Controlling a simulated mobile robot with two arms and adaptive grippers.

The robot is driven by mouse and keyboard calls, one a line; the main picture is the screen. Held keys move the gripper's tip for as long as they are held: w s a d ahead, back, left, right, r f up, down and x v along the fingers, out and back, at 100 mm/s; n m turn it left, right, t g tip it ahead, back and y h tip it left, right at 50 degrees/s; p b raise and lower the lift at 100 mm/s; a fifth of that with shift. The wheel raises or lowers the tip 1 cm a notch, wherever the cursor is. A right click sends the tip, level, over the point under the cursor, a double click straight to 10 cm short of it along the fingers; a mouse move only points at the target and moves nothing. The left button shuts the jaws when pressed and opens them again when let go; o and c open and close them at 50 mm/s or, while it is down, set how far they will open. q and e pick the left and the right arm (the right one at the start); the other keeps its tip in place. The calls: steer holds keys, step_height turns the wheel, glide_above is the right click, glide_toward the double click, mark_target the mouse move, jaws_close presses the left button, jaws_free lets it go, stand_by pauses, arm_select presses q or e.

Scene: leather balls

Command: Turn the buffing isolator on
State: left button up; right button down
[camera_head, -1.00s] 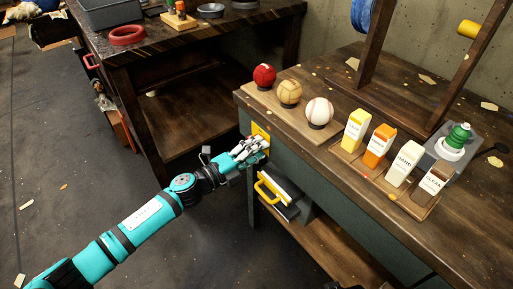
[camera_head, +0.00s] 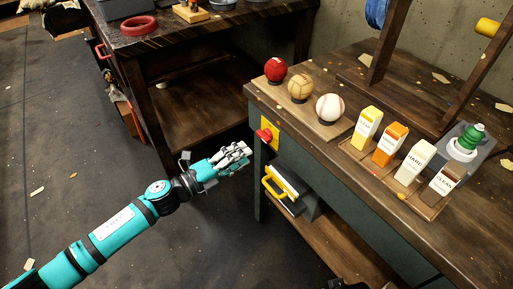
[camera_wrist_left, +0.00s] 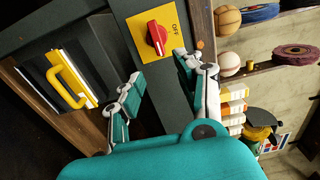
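The buffing isolator is a red rotary knob (camera_head: 264,135) on a yellow plate (camera_head: 271,146), fixed to the bench's end near its corner. In the left wrist view the knob (camera_wrist_left: 157,37) is seen close up, with the word OFF printed on the yellow plate (camera_wrist_left: 145,22) beside it. I cannot tell surely which mark the knob points to. My left gripper (camera_head: 243,151) is just left of and below the isolator, apart from it. In the left wrist view its fingers (camera_wrist_left: 158,67) are spread and empty, with the knob beyond them. My right gripper is not in view.
A yellow handle (camera_head: 272,186) sticks out below the isolator. Three balls, including a baseball (camera_head: 330,108), sit on a board on the bench. Several labelled bottles (camera_head: 390,144) stand in a tray to the right. Open floor (camera_head: 90,140) lies left.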

arm_select(q)
steer(key=v, duration=0.4)
steer(key=shift+w+d, duration=0.1)
stand_by(0.3)
